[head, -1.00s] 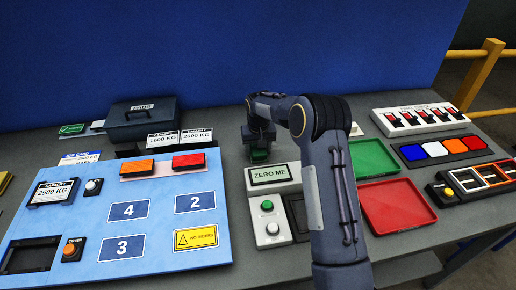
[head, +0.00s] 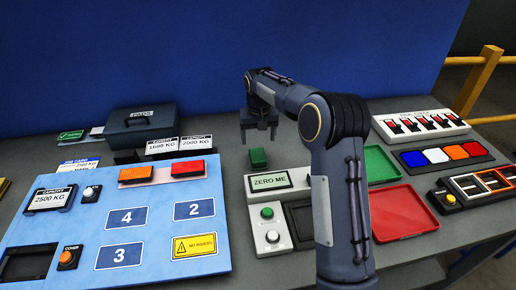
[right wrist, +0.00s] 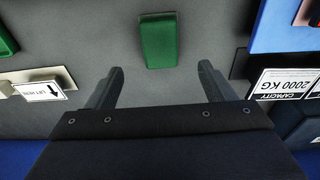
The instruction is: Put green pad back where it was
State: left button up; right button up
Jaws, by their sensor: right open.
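The green pad (head: 258,158) stands on the grey bench behind the ZERO ME fixture (head: 269,181). My right gripper (head: 260,138) is open and empty, above and a little behind the pad. In the right wrist view the green pad (right wrist: 158,40) lies beyond the two spread fingertips (right wrist: 160,72), apart from them. My left gripper is not in view.
A blue panel (head: 115,262) with an orange and a red pad is at left. A grey PADS box (head: 142,123) stands behind it. Green (head: 380,165) and red (head: 402,212) trays lie right of my arm.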

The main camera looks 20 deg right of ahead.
jog(key=s+a+r+t+y, duration=0.1)
jog(key=s+r, duration=0.5)
jog(key=s, duration=0.3)
jog(key=s+a+r+t+y, duration=0.1)
jog(key=s+r+y, duration=0.1)
jog(key=s+r, duration=0.5)
jog(key=s+a+f, duration=0.2)
jog(key=s, duration=0.5)
jog(key=s+a+f+t, duration=0.1)
jog(key=s+a+f, duration=0.2)
jog(key=s, duration=0.5)
jog(key=s+a+f+n+t+y, duration=0.1)
jog(key=s+a+f, duration=0.1)
jog(key=s, duration=0.5)
jog(key=shift+s+a+f, duration=0.25)
jog(key=shift+a+f, duration=0.05)
jog(key=shift+f, duration=0.2)
